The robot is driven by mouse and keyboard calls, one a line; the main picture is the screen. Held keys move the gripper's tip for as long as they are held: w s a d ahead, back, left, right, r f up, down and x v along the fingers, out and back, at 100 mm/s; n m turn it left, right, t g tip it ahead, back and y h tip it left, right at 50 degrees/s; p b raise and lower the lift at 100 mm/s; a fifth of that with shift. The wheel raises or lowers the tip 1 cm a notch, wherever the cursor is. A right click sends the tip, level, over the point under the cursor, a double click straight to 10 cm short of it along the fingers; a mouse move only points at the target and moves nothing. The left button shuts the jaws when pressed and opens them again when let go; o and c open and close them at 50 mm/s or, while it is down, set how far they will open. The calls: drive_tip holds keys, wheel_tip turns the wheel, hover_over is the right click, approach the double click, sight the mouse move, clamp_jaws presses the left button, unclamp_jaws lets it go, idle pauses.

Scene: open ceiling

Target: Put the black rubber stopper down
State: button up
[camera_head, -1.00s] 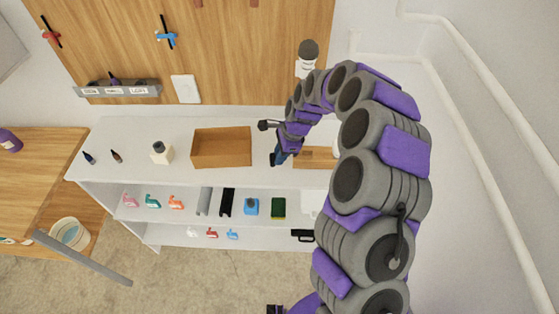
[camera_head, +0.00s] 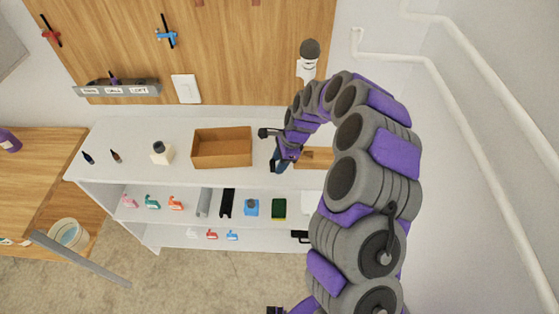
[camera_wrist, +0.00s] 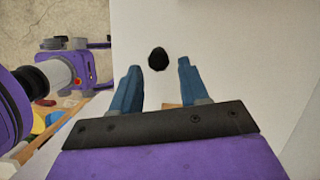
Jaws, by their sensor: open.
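The black rubber stopper (camera_wrist: 158,59) shows in the wrist view as a small dark rounded shape on the white shelf top (camera_wrist: 215,40). It lies just beyond and between the two blue fingertips of my gripper (camera_wrist: 157,72). The fingers are spread apart and nothing is held between them. In the head view my gripper (camera_head: 279,163) is low over the white shelf top, right of the wooden box. I cannot make out the stopper in the head view.
An open wooden box (camera_head: 222,148) stands left of my gripper. A wooden block (camera_head: 316,158) is right of it, partly behind my arm. Bare shelf top lies between.

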drive_tip(key=p+v, duration=0.2)
drive_tip(key=v, duration=0.9)
drive_tip(key=s+r+n, duration=0.5)
drive_tip(key=s+r, duration=0.3)
drive_tip(key=s+d+r+n+h, duration=0.1)
drive_tip(key=s+d+n, duration=0.2)
drive_tip(key=s, duration=0.7)
drive_tip(key=s+d+r+n+g+h, duration=0.1)
drive_tip(key=s+d+n, duration=0.3)
drive_tip(key=s, duration=0.7)
drive_tip(key=s+d+r+n+h, duration=0.1)
drive_tip(key=s+d+r+n, duration=0.2)
drive_tip(key=s, duration=0.8)
drive_tip(key=shift+d+n+g+h, duration=0.3)
drive_tip(key=shift+g, duration=0.1)
wheel_tip(320, 180, down, 2)
drive_tip(key=shift+f+b, duration=0.1)
drive_tip(key=shift+b, duration=1.05)
